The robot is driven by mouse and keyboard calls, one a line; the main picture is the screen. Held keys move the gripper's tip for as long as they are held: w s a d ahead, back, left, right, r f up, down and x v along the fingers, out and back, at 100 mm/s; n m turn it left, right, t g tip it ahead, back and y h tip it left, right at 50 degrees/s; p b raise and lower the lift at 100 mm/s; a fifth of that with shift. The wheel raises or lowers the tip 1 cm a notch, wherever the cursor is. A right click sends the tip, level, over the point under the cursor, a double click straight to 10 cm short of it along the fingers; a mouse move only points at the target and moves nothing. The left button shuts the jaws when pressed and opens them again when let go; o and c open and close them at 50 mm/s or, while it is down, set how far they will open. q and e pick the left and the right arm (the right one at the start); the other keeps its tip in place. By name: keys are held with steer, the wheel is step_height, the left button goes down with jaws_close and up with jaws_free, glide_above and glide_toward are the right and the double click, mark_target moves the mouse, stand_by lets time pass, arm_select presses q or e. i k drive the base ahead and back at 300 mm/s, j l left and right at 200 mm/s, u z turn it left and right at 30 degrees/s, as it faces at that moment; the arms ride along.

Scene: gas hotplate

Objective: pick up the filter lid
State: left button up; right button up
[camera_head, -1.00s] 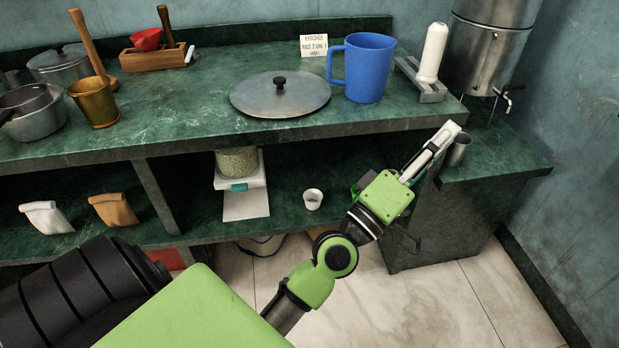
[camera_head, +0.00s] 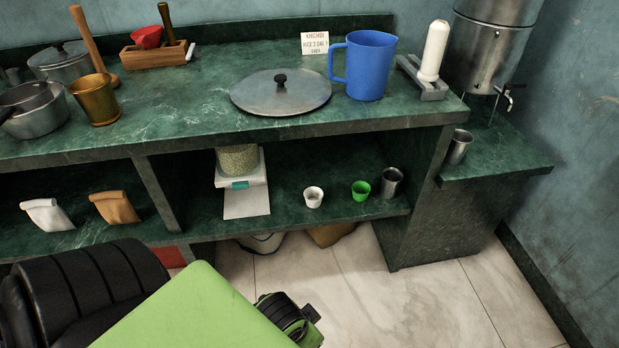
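A round, flat metal lid (camera_head: 281,93) with a black knob on top lies on the green counter, near its front edge and left of the blue jug. It is the only loose lid of this kind in view, apart from the one on the pot at the far left. The steel water filter (camera_head: 487,50) stands at the right, with its top cut off by the picture edge. Neither gripper is in view. Only green and black links of my own arm show at the bottom left, well below the lid.
A white candle-shaped piece (camera_head: 433,52) is on a grey stand. Cups, including a green one (camera_head: 360,190), stand on the lower shelf.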

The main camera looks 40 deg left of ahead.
mark_target(279, 91)
steer(key=u, duration=1.4)
